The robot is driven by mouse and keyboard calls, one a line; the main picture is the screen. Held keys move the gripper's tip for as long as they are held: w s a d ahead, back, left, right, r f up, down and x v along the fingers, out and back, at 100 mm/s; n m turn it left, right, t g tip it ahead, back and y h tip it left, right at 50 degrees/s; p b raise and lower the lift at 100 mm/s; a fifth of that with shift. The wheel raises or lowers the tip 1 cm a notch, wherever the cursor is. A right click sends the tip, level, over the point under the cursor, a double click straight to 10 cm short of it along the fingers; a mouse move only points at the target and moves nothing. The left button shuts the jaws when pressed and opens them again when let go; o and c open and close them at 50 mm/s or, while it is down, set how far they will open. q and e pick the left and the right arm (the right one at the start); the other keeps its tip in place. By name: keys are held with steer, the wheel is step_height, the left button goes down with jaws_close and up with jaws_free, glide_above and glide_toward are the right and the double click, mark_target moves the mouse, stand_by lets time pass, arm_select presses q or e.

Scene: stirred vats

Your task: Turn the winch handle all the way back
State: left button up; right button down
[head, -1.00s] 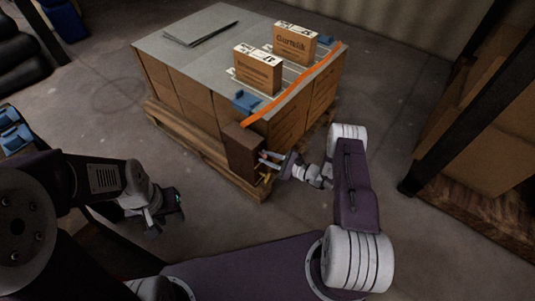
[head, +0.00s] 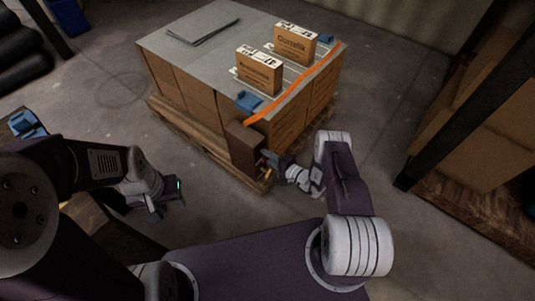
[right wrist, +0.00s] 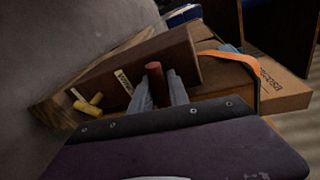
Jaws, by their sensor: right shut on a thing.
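The winch (head: 243,148) is a dark brown box at the near corner of the loaded pallet, with an orange strap running up from it. In the right wrist view its brown face (right wrist: 180,65) carries small pale labels. My right gripper (head: 268,160) is at the winch's right side. In the right wrist view its two grey fingers (right wrist: 156,92) are shut on the winch handle (right wrist: 153,72), a red-brown cylindrical grip. The handle's crank is hidden. My left gripper (head: 166,204) hangs empty at the left, away from the winch; its finger opening is unclear.
The orange strap (head: 300,88) crosses the pallet load beside two cartons (head: 258,74) (head: 295,43). A yellow part (right wrist: 88,103) sticks out beside the winch face in the right wrist view. A rack (head: 455,110) with cartons stands at the right. Floor between is clear.

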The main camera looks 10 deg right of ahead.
steer(key=shift+s+a+f+n+p, duration=0.1)
steer(key=shift+n+p, duration=0.35)
steer(key=shift+n, duration=0.45)
steer(key=c, duration=1.3)
jaws_free()
